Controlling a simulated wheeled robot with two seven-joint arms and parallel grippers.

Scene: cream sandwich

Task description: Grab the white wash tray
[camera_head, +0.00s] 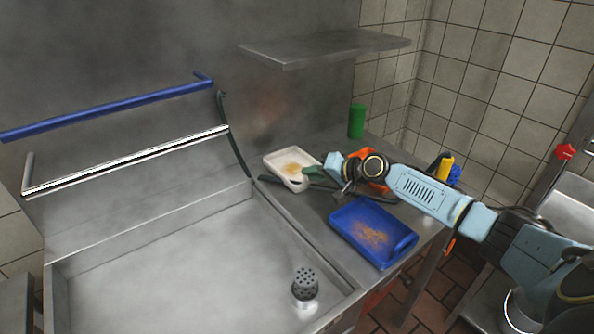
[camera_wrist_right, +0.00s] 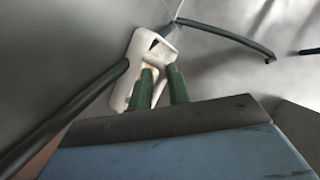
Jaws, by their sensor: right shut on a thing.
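The white wash tray (camera_head: 283,157) sits on the steel counter behind the blue tray, with a brown-orange stain or residue inside. My right gripper (camera_head: 305,172) reaches in from the right and its green fingers are shut on the tray's near right edge. In the right wrist view the white tray (camera_wrist_right: 124,84) shows at the green fingertips (camera_wrist_right: 160,76), with one finger partly inside its rim. My left gripper is not in view.
A blue tray (camera_head: 350,222) with orange-brown residue lies at the counter's front. An orange item (camera_head: 366,154) is partly hidden behind my arm. A green cup (camera_head: 356,121) stands at the back. A wide steel basin (camera_head: 180,270) with a perforated cylinder (camera_head: 305,283) is at left. A shelf (camera_head: 320,46) hangs above.

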